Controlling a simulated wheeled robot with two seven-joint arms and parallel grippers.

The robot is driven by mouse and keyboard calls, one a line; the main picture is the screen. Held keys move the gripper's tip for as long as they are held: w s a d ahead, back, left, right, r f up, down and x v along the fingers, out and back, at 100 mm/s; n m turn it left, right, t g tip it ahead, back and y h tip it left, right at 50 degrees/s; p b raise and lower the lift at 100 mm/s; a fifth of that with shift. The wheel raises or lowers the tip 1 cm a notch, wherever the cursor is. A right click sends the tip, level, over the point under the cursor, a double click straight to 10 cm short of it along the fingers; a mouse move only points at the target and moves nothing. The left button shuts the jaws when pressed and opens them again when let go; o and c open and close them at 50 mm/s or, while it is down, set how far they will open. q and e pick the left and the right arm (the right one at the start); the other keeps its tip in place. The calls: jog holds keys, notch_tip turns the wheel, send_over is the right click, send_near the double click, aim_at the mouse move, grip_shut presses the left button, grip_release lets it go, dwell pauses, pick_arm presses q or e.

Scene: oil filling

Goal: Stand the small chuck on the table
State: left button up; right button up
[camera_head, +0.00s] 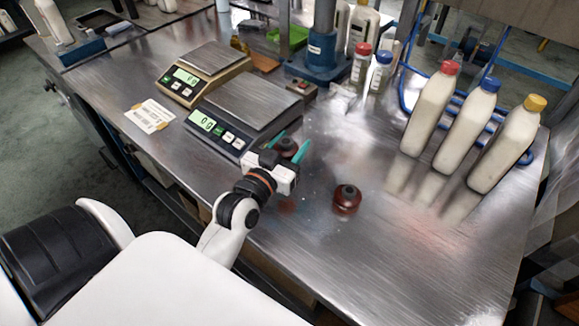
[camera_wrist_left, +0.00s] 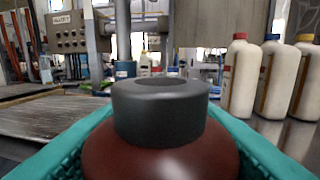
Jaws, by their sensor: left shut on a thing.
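My left gripper (camera_head: 279,148) has its teal fingers around a chuck (camera_head: 288,148) and is shut on it, just right of the larger scale. In the left wrist view this chuck (camera_wrist_left: 160,115) has a dark grey ring on top of a dark red rounded body, between the two teal fingers (camera_wrist_left: 165,140). It looks upright. I cannot tell whether its base touches the table. A second chuck (camera_head: 346,198), dark red with a black top, stands upright on the metal table (camera_head: 400,255), to the right of and nearer than my gripper. My right gripper is not in view.
Two scales (camera_head: 245,115) (camera_head: 203,72) reading 0 stand left of and behind my gripper. Three large bottles (camera_head: 432,110) with red, blue and yellow caps stand at right. Smaller bottles (camera_head: 361,63) and a blue stand (camera_head: 318,62) are behind. The front right tabletop is clear.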

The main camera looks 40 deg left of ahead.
pick_arm(q)
notch_tip(320, 180, down, 3)
jog(key=shift+a+r, duration=0.1)
jog(key=shift+a, duration=0.05)
notch_tip(320, 180, down, 4)
jog(key=shift+r+b, duration=0.1)
jog(key=shift+b, duration=0.4)
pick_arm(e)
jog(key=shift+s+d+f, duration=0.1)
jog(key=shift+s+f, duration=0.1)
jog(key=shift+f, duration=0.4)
pick_arm(q)
jog(key=shift+f, duration=0.2)
jog(key=shift+f, duration=0.55)
jog(key=o, duration=1.3)
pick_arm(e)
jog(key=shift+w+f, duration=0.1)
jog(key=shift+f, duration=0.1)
